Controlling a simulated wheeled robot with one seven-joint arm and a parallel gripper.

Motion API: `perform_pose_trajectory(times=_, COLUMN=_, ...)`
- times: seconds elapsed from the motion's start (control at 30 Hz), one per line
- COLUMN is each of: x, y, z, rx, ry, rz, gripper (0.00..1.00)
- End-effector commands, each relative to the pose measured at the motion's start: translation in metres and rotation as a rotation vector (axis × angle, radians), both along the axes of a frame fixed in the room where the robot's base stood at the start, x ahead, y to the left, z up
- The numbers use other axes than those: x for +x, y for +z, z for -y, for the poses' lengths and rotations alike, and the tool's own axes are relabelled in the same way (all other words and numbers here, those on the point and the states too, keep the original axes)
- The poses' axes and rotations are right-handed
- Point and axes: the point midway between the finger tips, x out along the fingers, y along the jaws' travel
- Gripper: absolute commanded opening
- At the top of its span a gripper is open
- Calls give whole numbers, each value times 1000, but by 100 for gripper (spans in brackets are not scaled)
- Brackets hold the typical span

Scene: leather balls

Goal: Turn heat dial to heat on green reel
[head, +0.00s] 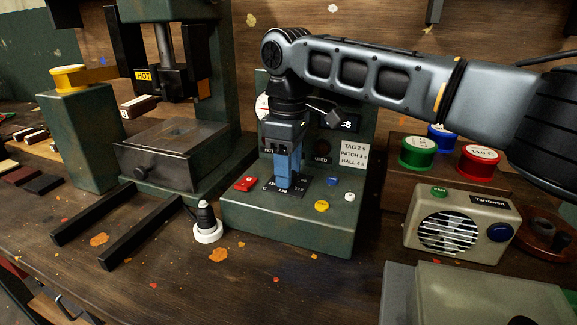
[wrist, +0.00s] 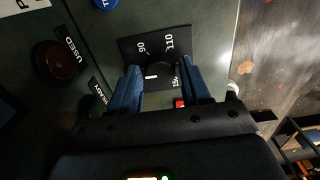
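The heat dial (wrist: 161,73) is a dark knob with a white mark on a black plate printed with 90, 110 and further numbers. My gripper (wrist: 160,66) has its two blue fingers apart, one on each side of the dial, with gaps showing. In the head view my gripper (head: 286,180) points down over the dial plate (head: 304,184) on the green control box and hides most of the dial. The green reel (head: 418,153) stands on a brown block at the right, with a white label on top too small to read.
A blue reel (head: 444,136) and a red reel (head: 479,161) stand by the green one. The control box (head: 300,230) carries red, yellow, blue and white buttons. A press (head: 170,155) stands left; a fan unit (head: 455,228) stands right. A small black-and-white stamp (head: 207,228) stands in front.

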Motion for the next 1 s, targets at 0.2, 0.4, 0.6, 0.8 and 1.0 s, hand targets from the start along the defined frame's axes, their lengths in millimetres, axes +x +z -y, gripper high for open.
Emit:
perform_pose_trajectory(times=0.2, x=0, y=0, z=0, rx=0, ry=0, rz=0, gripper=26)
perform_pose_trajectory(times=0.4, x=0, y=0, z=0, rx=0, ry=0, rz=0, gripper=7)
perform_pose_trajectory(times=0.6, x=0, y=1, z=0, rx=1, ry=-13, rz=-2, gripper=7)
perform_pose_trajectory(times=0.8, x=-1, y=3, z=0, rx=1, ry=-84, rz=-5, gripper=7)
perform_pose_trajectory(times=1.0, x=-2, y=5, z=-1, rx=1, ry=-227, rz=-8, gripper=7)
